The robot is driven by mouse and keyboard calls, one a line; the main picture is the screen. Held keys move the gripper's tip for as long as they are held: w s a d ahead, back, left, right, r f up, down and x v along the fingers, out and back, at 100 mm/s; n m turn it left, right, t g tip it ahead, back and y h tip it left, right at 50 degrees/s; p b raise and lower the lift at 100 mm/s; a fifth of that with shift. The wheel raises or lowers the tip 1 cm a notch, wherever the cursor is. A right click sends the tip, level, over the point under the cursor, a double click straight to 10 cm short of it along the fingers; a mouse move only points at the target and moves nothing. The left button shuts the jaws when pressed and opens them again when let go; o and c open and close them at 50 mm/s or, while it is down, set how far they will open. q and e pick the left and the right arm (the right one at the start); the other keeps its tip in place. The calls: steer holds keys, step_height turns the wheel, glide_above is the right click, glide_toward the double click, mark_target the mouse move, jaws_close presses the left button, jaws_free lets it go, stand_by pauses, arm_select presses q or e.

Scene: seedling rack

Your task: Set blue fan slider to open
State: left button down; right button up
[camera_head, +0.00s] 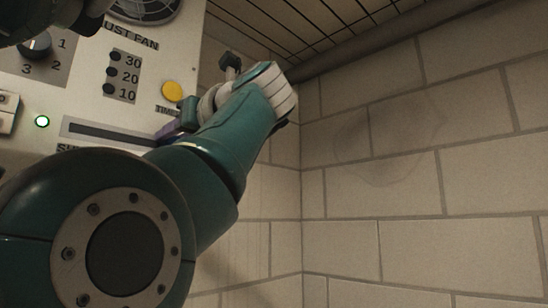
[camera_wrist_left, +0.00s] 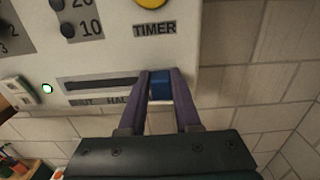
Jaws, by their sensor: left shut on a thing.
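The blue fan slider (camera_wrist_left: 160,90) is a blue block at the right end of a dark horizontal slot (camera_wrist_left: 100,84) in the pale control panel. My left gripper (camera_wrist_left: 160,76) has its two purple fingers shut on the slider, one on each side. In the head view the slot (camera_head: 105,132) runs toward my left gripper (camera_head: 172,131), and my arm covers much of the label strip below. In the wrist view SHUT and HALF can be read under the slot; the label near the slider is hidden by the fingers. My right gripper is not in view.
Above the slot are a yellow timer button (camera_head: 173,91), several dark buttons marked 30, 20 and 10 (camera_head: 112,72), and a numbered dial (camera_head: 38,46). A green light (camera_head: 42,121) glows at left. A block wall (camera_head: 420,200) stands to the right.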

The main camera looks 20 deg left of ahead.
arm_select(q)
steer(key=shift+w+d, duration=0.1)
steer(key=shift+w, duration=0.05)
steer(key=c, duration=0.6)
jaws_free()
steer(key=b+v, duration=0.5)
steer(key=v, duration=0.5)
steer(key=shift+b, duration=0.35)
